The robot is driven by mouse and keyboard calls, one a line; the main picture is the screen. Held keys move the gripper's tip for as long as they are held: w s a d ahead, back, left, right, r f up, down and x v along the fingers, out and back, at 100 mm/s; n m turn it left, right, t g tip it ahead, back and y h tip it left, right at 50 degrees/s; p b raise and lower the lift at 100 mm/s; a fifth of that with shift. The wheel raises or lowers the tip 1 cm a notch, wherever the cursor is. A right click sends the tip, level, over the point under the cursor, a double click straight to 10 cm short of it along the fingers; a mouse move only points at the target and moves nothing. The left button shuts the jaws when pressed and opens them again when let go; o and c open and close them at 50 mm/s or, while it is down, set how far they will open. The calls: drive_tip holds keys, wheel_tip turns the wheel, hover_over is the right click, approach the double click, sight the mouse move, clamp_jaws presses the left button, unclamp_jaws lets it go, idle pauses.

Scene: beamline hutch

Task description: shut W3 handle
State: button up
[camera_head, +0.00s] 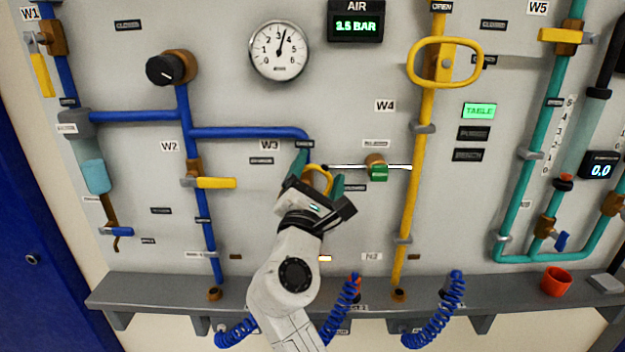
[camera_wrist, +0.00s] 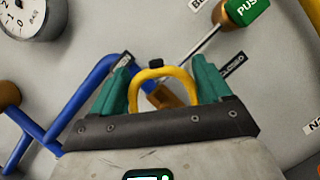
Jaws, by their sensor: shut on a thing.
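The W3 handle (camera_head: 319,176) is a yellow loop at the end of the blue pipe, right of the W3 label (camera_head: 269,145). My gripper (camera_head: 318,168) is at it, with one green finger on each side. In the wrist view the yellow loop (camera_wrist: 163,73) stands between the two green fingers of my gripper (camera_wrist: 162,68), which is shut on it. The orange-brown valve body (camera_wrist: 163,97) shows partly through the loop. My gripper hides much of the valve in the head view, and the handle's exact angle is hard to tell.
A green push button (camera_head: 379,172) on a thin line is close at right. A yellow pipe (camera_head: 420,150) with a large oval handle stands further right. The W2 yellow lever (camera_head: 215,183) is at left. A shelf (camera_head: 185,284) with blue coiled hoses runs below.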

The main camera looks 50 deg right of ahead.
drive_tip(key=m+g, duration=0.1)
drive_tip(key=m, duration=0.1)
drive_tip(key=f+m+b, duration=0.1)
drive_tip(key=m, duration=0.1)
drive_tip(key=s+m+g, duration=0.1)
drive_tip(key=m, duration=0.2)
drive_tip(key=shift+d+f+g+y, duration=0.3)
drive_tip(key=shift+d+f+y, duration=0.1)
drive_tip(key=m, duration=0.1)
drive_tip(key=f+m+g+y, duration=0.1)
drive_tip(key=m, duration=0.1)
drive_tip(key=f+m+b, duration=0.1)
drive_tip(key=m, duration=0.1)
drive_tip(key=shift+s+d+g+y, duration=0.2)
drive_tip(key=shift+s+g+y, duration=0.05)
drive_tip(key=shift+g+y, duration=0.05)
drive_tip(key=o, duration=0.6)
drive_tip(key=shift+o, duration=0.7)
drive_tip(key=shift+a, duration=0.15)
drive_tip(key=b+v, duration=0.1)
drive_tip(key=v, duration=0.9)
drive_tip(key=shift+s+a+b, duration=0.15)
drive_tip(key=shift+a+b, duration=0.15)
drive_tip(key=shift+b, duration=0.1)
